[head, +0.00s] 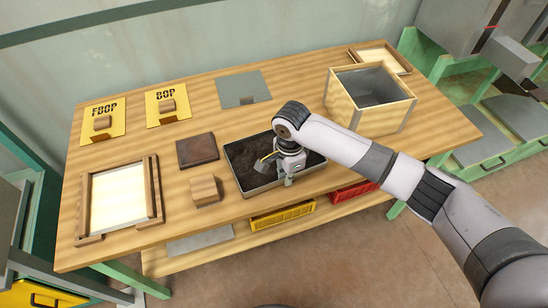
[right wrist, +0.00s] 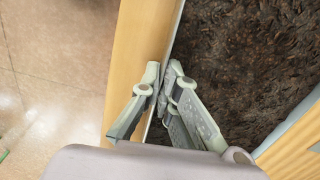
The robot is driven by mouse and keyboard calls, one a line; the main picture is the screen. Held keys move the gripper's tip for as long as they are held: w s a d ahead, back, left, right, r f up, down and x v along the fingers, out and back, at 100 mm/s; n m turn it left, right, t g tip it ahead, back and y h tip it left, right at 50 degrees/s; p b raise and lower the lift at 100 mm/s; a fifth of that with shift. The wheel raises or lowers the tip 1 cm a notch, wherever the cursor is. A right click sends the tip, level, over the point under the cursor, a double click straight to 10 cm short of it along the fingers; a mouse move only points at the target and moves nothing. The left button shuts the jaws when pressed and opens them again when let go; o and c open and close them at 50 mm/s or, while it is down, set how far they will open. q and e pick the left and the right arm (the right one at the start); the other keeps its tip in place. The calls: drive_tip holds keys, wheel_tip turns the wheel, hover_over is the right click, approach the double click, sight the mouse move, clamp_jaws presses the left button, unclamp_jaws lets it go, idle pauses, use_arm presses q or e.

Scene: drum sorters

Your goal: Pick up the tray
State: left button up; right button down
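The tray (head: 261,190) is a shallow grey rectangular pan filled with dark brown, crumbly material. It sits at the front middle of the wooden table. My right gripper (head: 287,179) is at the tray's front edge, pointing down. In the right wrist view its fingertips (right wrist: 164,72) are close together, one on each side of the thin tray rim (right wrist: 179,28), and look closed on it. A small yellow-edged piece by the gripper is too small to tell. My arm hides part of the tray's right side. My left gripper is not in view.
Left of the tray are a dark square block (head: 197,150) and a wooden block (head: 205,190). A light-panelled frame (head: 153,190) lies at the far left. An open wooden box (head: 375,115) stands at the right. Yellow (head: 282,216) and red (head: 352,191) bins sit below the tabletop.

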drive_tip(key=shift+r, duration=0.25)
idle(0.7)
